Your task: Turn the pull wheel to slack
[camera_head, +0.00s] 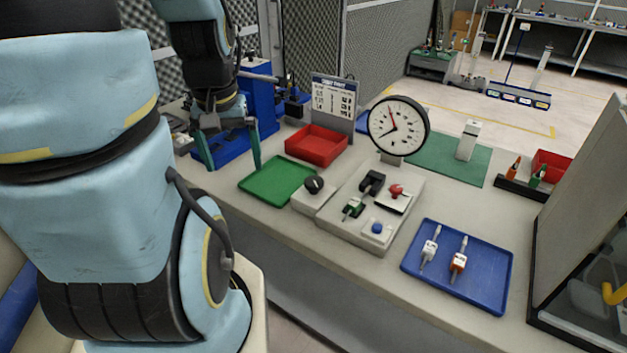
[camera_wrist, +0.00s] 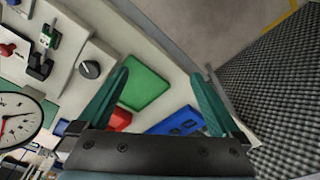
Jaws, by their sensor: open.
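A black round knob with a pale mark (camera_head: 314,184), which looks like the pull wheel, sits on a small light block beside the grey fixture. It also shows in the wrist view (camera_wrist: 90,68), left of my fingers. My gripper (camera_head: 232,162) is open and empty, with its teal fingers pointing down at the left of the green tray, apart from the knob. In the wrist view my gripper (camera_wrist: 160,76) spreads wide with nothing between its fingertips. A round white gauge (camera_head: 398,126) with a red needle stands behind the fixture; its needle points up and slightly left.
The grey fixture (camera_head: 345,222) carries a black clamp, a green connector, a red knob and a blue button. A green tray (camera_head: 277,182) lies between my gripper and the knob. A red tray (camera_head: 317,144) and blue machine (camera_head: 262,95) stand behind. A blue tray (camera_head: 480,285) lies right.

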